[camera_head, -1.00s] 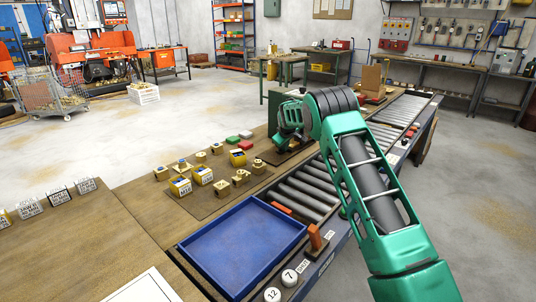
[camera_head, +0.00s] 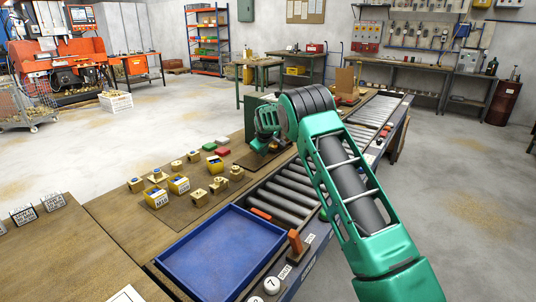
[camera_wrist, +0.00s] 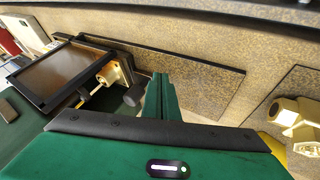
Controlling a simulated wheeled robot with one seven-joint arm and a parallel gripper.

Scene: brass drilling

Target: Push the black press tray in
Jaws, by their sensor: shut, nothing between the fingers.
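The black press tray (camera_wrist: 62,76) shows in the wrist view at the upper left, a dark frame around a brown flat inside. A brass part (camera_wrist: 112,74) and a dark round knob sit at its right side. My gripper (camera_wrist: 160,92) is shut and empty, its green fingers to the right of the tray, with a gap visible in the picture. In the head view, my green wrist (camera_head: 267,122) is by the green press (camera_head: 252,106) at the back of the bench. The tray and fingertips cannot be made out there.
A brass fitting (camera_wrist: 298,118) lies at the right in the wrist view. Yellow boxes (camera_head: 179,185) and brass parts stand on the bench left of the press. A blue tray (camera_head: 222,252) and a roller conveyor (camera_head: 290,190) are nearer and to the right.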

